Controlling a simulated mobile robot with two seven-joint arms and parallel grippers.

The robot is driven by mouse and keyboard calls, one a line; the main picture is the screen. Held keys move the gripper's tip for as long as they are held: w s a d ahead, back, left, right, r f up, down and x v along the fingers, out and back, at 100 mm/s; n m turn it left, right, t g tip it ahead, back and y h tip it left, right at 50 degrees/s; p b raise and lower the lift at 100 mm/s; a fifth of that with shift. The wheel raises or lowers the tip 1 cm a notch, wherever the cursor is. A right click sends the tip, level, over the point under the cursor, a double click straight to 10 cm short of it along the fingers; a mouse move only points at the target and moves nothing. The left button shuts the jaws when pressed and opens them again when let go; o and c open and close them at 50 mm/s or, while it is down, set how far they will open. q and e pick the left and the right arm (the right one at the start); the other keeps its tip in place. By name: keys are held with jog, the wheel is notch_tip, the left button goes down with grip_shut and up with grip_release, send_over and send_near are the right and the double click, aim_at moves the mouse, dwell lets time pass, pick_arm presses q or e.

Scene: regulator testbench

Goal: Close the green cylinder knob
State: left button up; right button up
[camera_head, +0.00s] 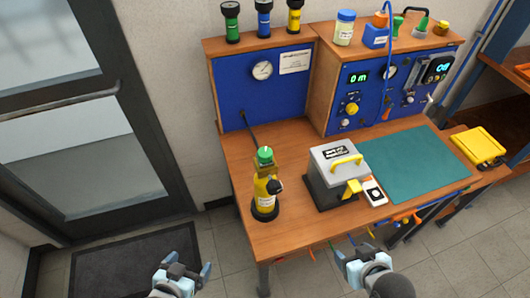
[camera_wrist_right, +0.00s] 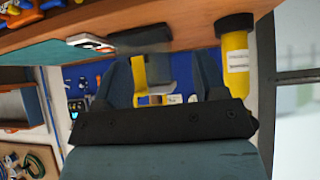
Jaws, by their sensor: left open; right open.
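The green knob (camera_head: 265,155) sits on top of a yellow cylinder (camera_head: 264,190) that stands upright on a black base near the bench's front left. The yellow cylinder also shows in the right wrist view (camera_wrist_right: 237,60), to the right of the fingers; its green knob cannot be made out there. My left gripper (camera_head: 186,268) is open and empty, in front of the bench and left of the cylinder. My right gripper (camera_head: 350,256) is open, below and in front of the bench edge, right of the cylinder. Its spread fingers show in the right wrist view (camera_wrist_right: 164,75). Neither gripper touches the cylinder.
A grey case (camera_head: 336,172) with a yellow handle stands right of the cylinder. A teal mat (camera_head: 415,162) covers the bench's right part. A blue gauge panel (camera_head: 262,95) rises behind. Tools hang under the bench's front edge. A yellow box (camera_head: 478,147) lies far right.

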jog(key=w+a+r+n+t+y+b, duration=0.1)
jog(key=w+a+r+t+y, duration=0.2)
jog(key=w+r, duration=0.5)
jog(key=w+a+r+n+t+b, duration=0.15)
jog(key=w+a+r+t, duration=0.35)
jog(key=r, duration=0.8)
jog(key=w+a+r+n+t+y, duration=0.2)
jog(key=w+a+r, duration=0.25)
jog(key=r, duration=0.55)
jog(key=s+a+r+n+g+y, duration=0.4)
jog(key=a+r+n+y, duration=0.75)
jog(key=y, duration=0.25)
jog(key=s+a+n+g+y, duration=0.1)
jog(key=s+a+n+g, duration=0.35)
jog(key=n+g, duration=0.5)
jog(key=s+a+n+g, duration=0.3)
jog(key=a+n+g, duration=0.2)
jog(key=n+g, duration=0.4)
jog(key=n+t+h, duration=0.4)
jog(key=h, duration=1.8)
send_over(265, 152)
notch_tip(265, 152, down, 11)
jog(key=shift+m, duration=0.25)
notch_tip(265, 152, down, 14)
jog(key=p, duration=0.2)
jog(key=shift+r+p, duration=0.2)
jog(key=shift+p, duration=0.2)
